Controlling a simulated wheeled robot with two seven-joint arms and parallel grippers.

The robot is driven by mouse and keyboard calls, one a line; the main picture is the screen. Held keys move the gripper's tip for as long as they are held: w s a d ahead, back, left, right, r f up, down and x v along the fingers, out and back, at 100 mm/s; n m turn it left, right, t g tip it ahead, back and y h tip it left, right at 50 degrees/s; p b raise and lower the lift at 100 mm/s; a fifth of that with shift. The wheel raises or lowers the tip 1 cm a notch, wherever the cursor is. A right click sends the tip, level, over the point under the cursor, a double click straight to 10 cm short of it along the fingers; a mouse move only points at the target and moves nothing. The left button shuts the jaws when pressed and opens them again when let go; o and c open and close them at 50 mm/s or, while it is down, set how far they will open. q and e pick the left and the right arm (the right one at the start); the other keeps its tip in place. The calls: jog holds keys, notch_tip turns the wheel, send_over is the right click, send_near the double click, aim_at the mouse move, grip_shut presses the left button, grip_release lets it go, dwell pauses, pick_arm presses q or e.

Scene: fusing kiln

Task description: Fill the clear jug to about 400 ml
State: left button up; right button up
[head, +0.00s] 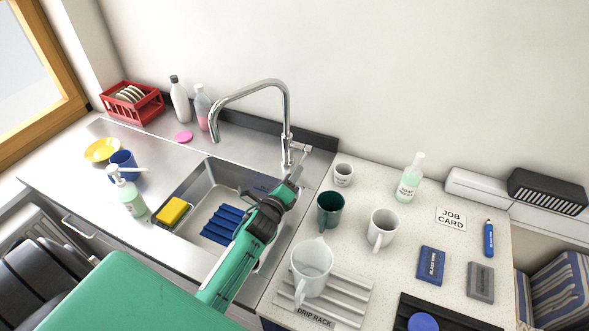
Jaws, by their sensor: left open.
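The clear jug (312,262) stands upright on the ribbed drip rack (345,297), right of the sink; it looks empty, but its bottom is hard to make out. The chrome tap (286,120) arches over the sink (200,188), and no water shows below its spout. The tap's short lever (301,147) sits on the right side of its base. My left gripper (296,169) is open and empty, just below the lever; I cannot tell whether it touches it. My green left arm crosses the right part of the sink. My right gripper is not in view.
A blue ribbed mat (224,225) and a yellow sponge (173,211) are in the sink area. A green mug (330,209), a white mug (382,230) and a small white cup (343,174) stand near the jug. A soap bottle (409,180) stands behind them.

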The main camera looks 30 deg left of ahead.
pick_arm(q)
jog(key=shift+w, duration=1.1)
jog(key=shift+c, duration=0.5)
grip_shut()
jog(key=shift+w+a+r+p, duration=0.15)
jog(key=shift+r+p, duration=0.6)
jog(key=shift+r, duration=0.6)
jog(key=shift+c, duration=0.7)
grip_release()
jog(key=shift+o, duration=1.2)
